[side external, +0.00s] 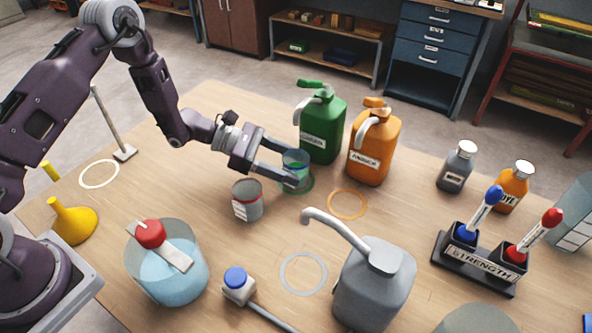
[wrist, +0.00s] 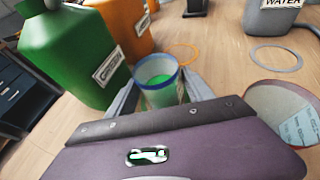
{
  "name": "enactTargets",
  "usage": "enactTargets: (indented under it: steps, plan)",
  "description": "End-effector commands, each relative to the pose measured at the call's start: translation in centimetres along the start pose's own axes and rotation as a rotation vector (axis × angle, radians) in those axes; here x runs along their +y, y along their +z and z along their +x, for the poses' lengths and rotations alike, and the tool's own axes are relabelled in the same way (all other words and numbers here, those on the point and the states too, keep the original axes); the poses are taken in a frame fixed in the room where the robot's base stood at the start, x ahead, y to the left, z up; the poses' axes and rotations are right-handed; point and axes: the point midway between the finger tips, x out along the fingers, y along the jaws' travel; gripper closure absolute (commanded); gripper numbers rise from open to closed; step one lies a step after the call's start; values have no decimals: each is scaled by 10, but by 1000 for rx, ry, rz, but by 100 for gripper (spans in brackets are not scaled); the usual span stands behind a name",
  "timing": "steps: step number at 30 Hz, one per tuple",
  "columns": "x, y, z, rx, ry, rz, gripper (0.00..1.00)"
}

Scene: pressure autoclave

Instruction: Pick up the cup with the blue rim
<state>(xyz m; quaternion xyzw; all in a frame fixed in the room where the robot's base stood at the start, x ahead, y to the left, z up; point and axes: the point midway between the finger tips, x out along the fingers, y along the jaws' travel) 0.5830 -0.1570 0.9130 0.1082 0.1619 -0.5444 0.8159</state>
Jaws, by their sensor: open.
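The cup with the blue rim (side external: 295,160) is a small clear cup standing at the green ring on the table, in front of the green jug. In the wrist view the blue-rimmed cup (wrist: 157,76) shows green inside; I cannot tell whether this is liquid or the ring seen through it. My gripper (side external: 294,169) is open and low, with one finger on each side of this cup. In the wrist view the fingers of my gripper (wrist: 160,92) flank the cup. Whether they touch it is not clear.
A red-rimmed cup (side external: 247,203) stands close to my gripper's near side. The green jug (side external: 322,128) and orange jug (side external: 374,148) stand just behind. A grey jug (side external: 374,285), a blue-liquid beaker (side external: 168,277) and a strength rack (side external: 474,263) are nearer the front.

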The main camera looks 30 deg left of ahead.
Motion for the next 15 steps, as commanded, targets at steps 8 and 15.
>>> enactTargets:
  steps: [8,15]
  plan:
    - [1,-2,45,0,-3,2,40]
    - [2,-1,46,0,-2,1,44]
